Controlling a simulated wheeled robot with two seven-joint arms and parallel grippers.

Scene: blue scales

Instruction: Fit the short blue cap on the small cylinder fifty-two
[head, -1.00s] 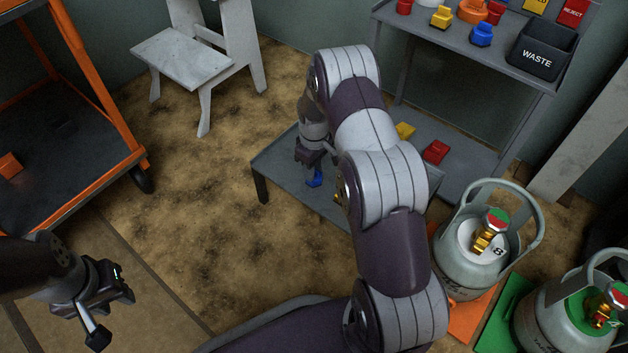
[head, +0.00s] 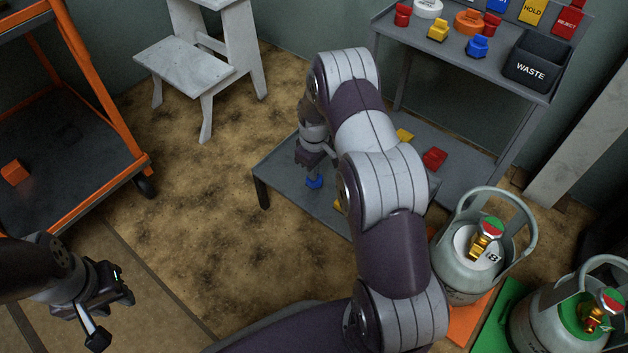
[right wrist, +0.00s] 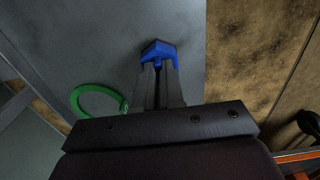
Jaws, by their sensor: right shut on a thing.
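The blue cap (head: 314,182) is at the low grey table (head: 277,172), near its left end. My right gripper (head: 316,166) points down at it. In the right wrist view, the narrow fingers (right wrist: 157,84) are shut on the blue cap (right wrist: 158,48); I cannot tell whether it touches the tabletop. Two grey gas cylinders stand at the right: one (head: 465,268) on an orange mat, its label partly hidden and ending in 8, the other (head: 555,325) on a green mat. No fifty-two is readable. My left gripper (head: 108,307) is open and empty at lower left.
A grey shelf (head: 440,62) at the back holds coloured caps and a black waste bin (head: 532,65). Yellow and red blocks lie below it. A green ring (right wrist: 97,102) lies beside the held cap. An orange cart (head: 95,160) and white step stool (head: 185,68) stand left.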

